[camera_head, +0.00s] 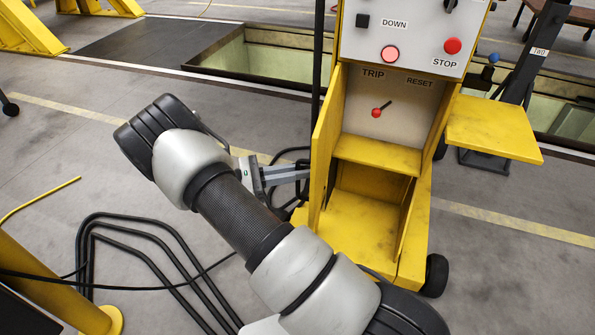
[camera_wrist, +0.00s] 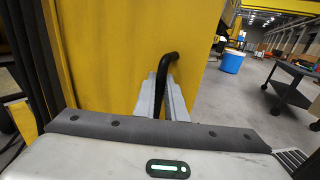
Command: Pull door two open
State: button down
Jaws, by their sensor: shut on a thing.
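A yellow cabinet (camera_head: 378,150) stands in the middle of the head view, with its front compartment exposed. A yellow door panel (camera_head: 326,140) stands swung out at its left side, nearly edge-on. My gripper (camera_head: 300,172) is at this panel's outer face. In the wrist view, my gripper's fingers (camera_wrist: 163,98) are closed around a bent black handle (camera_wrist: 168,66) on the yellow door face (camera_wrist: 110,60). In the head view the handle is mostly hidden. No door number is readable on the panel.
A red-knobbed lever (camera_head: 378,112) sits inside the compartment. A yellow panel (camera_head: 493,127) juts out at right. A post is labelled TWO (camera_head: 540,51).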

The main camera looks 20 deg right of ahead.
jog(key=c, duration=2.1)
grip_release()
jog(key=w+a, duration=0.1)
jog(key=a, duration=1)
jog(key=w+a, duration=0.1)
jog(key=a, duration=0.5)
jog(key=shift+w+a, duration=0.1)
jog(key=shift+w, duration=0.25)
